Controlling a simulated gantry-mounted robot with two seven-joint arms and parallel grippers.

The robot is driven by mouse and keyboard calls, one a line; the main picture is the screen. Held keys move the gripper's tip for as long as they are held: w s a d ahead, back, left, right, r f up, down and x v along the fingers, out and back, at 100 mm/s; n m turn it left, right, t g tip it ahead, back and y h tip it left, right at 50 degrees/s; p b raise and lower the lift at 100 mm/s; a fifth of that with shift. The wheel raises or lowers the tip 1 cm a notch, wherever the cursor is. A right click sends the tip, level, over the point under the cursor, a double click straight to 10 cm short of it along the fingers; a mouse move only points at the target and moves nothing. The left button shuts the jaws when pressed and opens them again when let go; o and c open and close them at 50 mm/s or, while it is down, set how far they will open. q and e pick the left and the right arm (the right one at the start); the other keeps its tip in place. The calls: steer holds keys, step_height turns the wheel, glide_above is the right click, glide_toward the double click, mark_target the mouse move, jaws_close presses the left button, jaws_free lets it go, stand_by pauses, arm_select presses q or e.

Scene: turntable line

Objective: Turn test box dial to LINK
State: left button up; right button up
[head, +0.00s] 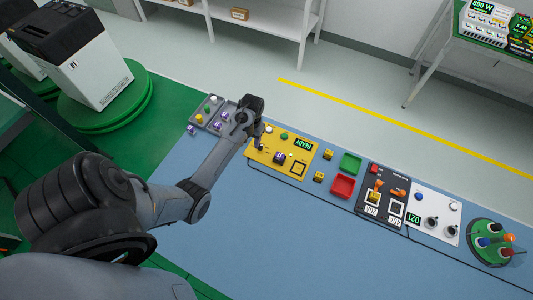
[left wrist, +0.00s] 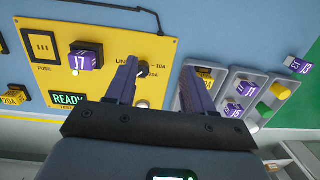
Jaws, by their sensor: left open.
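The test box is a yellow panel (head: 268,154) on the blue bench, with a lit READY display (head: 303,143). In the left wrist view the yellow panel (left wrist: 105,18) carries a small dark dial (left wrist: 142,71) with a partly covered LINK label on one side and 10A and 20A on the other. I cannot tell which label the dial points to. My left gripper (left wrist: 160,66) is open above the panel's edge, with the dial between its fingers, closer to the left one. In the head view the gripper (head: 257,143) hides the dial. My right gripper is not in view.
A grey sectioned tray (left wrist: 222,88) with purple and yellow blocks adjoins the panel. The bench front is clear.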

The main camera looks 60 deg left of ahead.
mark_target(260, 146)
arm_select(q)
steer(key=w+r+t+b, duration=0.1)
steer(key=w, duration=0.4)
steer(key=f, duration=0.3)
steer(key=f+b, duration=0.1)
steer(key=f, duration=0.6)
steer(key=shift+s+a+b, duration=0.25)
steer(key=shift+b, duration=0.05)
steer(key=shift+r, duration=0.1)
jaws_close()
